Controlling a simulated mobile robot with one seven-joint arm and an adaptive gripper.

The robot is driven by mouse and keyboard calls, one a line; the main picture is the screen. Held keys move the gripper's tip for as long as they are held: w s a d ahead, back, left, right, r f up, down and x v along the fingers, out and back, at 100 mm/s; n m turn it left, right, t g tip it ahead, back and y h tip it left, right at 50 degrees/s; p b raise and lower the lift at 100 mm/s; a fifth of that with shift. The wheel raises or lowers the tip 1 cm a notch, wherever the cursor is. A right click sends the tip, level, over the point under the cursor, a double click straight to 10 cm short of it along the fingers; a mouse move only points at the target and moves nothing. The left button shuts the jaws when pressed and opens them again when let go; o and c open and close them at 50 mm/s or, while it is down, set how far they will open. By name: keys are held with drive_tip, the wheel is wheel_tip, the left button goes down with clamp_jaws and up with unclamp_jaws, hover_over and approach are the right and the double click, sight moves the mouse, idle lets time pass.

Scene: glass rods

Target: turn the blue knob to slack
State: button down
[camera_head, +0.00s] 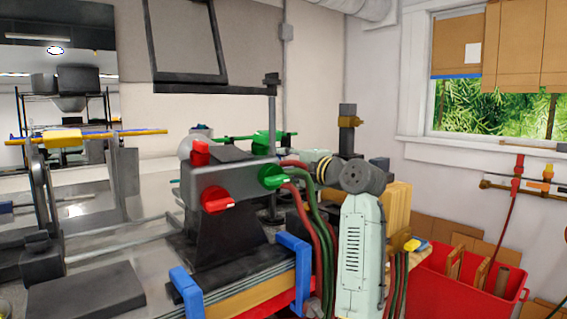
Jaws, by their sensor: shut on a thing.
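A dark grey burner head (225,180) stands on the workbench in the middle. It carries red knobs (217,200) on its near face and a green knob (272,178) on its right side. I cannot clearly make out a blue knob. A small bluish patch (202,128) shows behind the burner's top, too small to identify. I cannot make out my gripper's fingers or what they hold. A pale green vented body with a dark round joint (362,175) stands in front at centre right and hides part of the bench behind.
Red and green hoses (323,250) hang from the burner's right side. Blue clamps (295,262) grip the bench's near edge. A red bin (440,290) with wooden pieces stands at lower right. A dark stand (348,125) rises behind. A flat dark block (85,295) lies at left.

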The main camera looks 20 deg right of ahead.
drive_tip(key=c, duration=1.3)
unclamp_jaws()
drive_tip(key=shift+s, duration=0.1)
drive_tip(key=v, duration=1.2)
